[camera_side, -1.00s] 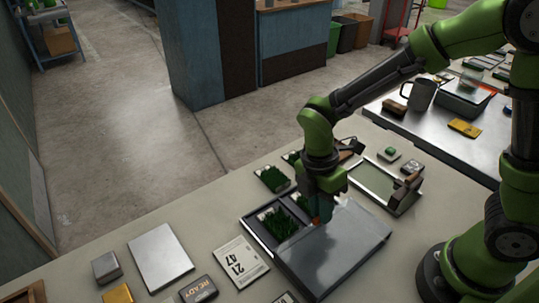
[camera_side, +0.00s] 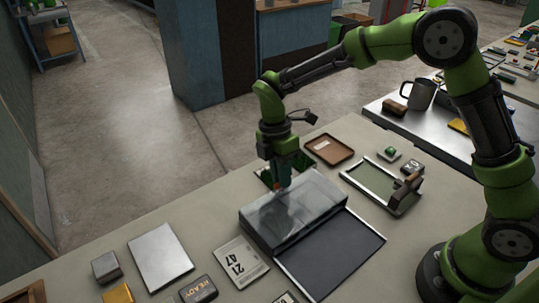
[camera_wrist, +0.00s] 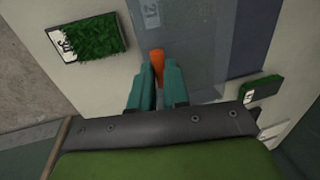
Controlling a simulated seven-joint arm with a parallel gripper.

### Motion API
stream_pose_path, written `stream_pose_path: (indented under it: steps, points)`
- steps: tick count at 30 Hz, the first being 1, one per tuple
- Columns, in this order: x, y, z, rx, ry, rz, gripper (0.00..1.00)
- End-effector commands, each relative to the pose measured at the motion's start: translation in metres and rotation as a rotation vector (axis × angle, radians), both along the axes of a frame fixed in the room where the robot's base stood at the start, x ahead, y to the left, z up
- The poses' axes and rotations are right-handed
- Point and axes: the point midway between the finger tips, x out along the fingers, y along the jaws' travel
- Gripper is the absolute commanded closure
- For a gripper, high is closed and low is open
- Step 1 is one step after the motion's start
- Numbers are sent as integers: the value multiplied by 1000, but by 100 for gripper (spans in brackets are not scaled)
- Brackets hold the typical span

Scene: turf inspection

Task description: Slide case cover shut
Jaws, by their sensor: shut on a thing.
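The case (camera_side: 262,236) stands on the pale table, its dark front wall showing. Its grey, see-through cover (camera_side: 312,205) lies over the top of the case, and I see no open compartment. A flat dark panel with a light rim (camera_side: 335,255) is bare on the near right side of the case. My gripper (camera_side: 282,186) is at the cover's far left edge. In the wrist view its teal fingers (camera_wrist: 157,84) are shut on the orange knob (camera_wrist: 158,60). The cover (camera_wrist: 195,45) also shows there, as a grey sheet beyond the fingers.
Turf samples lie near the fingers, one at left (camera_wrist: 88,40) and one at right (camera_wrist: 262,88). A brown tray (camera_side: 330,148) and a framed screen with a handle (camera_side: 375,180) stand behind right.

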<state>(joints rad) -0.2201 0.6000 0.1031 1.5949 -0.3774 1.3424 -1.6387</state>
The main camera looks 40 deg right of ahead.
Motion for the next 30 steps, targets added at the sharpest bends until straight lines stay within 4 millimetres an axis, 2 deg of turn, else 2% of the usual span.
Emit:
stream_pose_path:
  steps: [11,12,16,25,30]
  points:
    - [7,0,2,3,-11,0,100]
    - [7,0,2,3,-12,1,78]
    - [7,0,1,3,-10,0,59]
    - [5,0,2,2,-4,0,59]
    - [9,0,19,3,-6,-2,59]
